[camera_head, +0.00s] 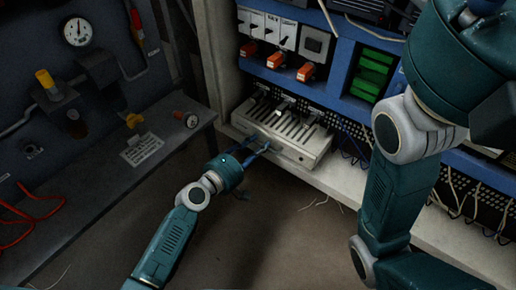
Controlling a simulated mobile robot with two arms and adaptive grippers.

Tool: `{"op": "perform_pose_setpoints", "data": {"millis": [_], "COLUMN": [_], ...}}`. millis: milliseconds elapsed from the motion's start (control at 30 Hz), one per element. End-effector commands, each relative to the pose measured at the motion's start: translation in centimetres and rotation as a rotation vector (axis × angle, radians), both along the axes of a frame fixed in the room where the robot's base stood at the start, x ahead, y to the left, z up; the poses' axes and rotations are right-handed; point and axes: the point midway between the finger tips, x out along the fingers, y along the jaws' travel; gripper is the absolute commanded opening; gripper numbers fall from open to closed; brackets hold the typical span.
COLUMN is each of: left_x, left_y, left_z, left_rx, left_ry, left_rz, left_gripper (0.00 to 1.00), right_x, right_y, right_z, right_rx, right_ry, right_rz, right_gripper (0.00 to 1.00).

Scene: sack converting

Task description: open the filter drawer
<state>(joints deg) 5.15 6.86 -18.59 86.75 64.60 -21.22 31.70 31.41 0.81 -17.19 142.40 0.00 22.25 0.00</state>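The filter drawer seems to be the pale grey slotted unit (300,145) low in the cabinet, with dark slots across its top. My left gripper (262,145) is at the left part of its front face, with the fingers pointing at it. The fingertips are at or very near the front. I cannot tell if they touch or hold a handle, as the area is small and dark. My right arm comes in large on the right, and its gripper is out of view.
Above the drawer is a blue panel with orange-red switches (275,60) and a green block (371,73). Loose cables (455,190) hang at right. A dark bench (140,150) with a gauge and yellow valve stands at left. Open floor (290,235) lies in front.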

Motion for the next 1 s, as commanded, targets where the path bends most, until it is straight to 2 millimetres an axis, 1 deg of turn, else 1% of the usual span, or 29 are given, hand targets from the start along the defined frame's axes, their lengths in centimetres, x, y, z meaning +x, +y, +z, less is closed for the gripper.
{"op": "perform_pose_setpoints", "data": {"millis": [133,367,400,467,500,533,567,767,833,933,1000], "left_x": [0.6,0.7,0.7,0.7,0.7,0.7,0.7,0.6,0.3,-1.1,-2.5], "left_y": [-0.5,-0.5,-0.5,-0.5,-0.5,-0.5,-0.5,-0.5,-0.2,0.9,2.0], "left_z": [-0.2,-0.1,-0.1,-0.1,-0.1,-0.1,-0.1,-0.2,-0.2,-0.4,-0.4], "left_rx": [-0.001,0.0,0.0,0.0,0.0,0.0,0.0,0.0,0.001,0.004,0.005], "left_ry": [-0.001,0.001,0.0,0.0,0.0,0.0,0.0,0.001,0.001,0.002,0.004], "left_rz": [-0.001,-0.001,-0.001,-0.001,-0.001,-0.001,-0.001,-0.001,0.0,0.002,0.002], "left_gripper": [0.32,0.32,0.3,0.18,0.1,0.04,0.0,0.0,0.0,0.0,0.0], "right_x": [-0.3,-0.3,-0.3,-0.4,-0.4,-0.3,-0.3,-0.3,-0.3,-0.4,-0.4], "right_y": [0.0,0.0,0.0,0.1,0.1,0.1,0.1,0.1,0.1,0.0,0.0], "right_z": [0.0,0.1,0.1,0.1,0.1,0.1,0.1,0.1,0.2,0.3,0.3], "right_rx": [-0.001,-0.001,-0.001,-0.001,-0.001,-0.001,-0.001,-0.001,-0.001,-0.001,0.0], "right_ry": [-0.009,-0.009,-0.009,-0.009,-0.009,-0.009,-0.009,-0.009,-0.009,-0.012,-0.012], "right_rz": [0.0,-0.001,-0.001,-0.001,-0.001,-0.001,-0.001,-0.001,-0.001,0.0,0.001], "right_gripper": [0.4,0.4,0.4,0.4,0.4,0.4,0.4,0.4,0.4,0.4,0.4]}}
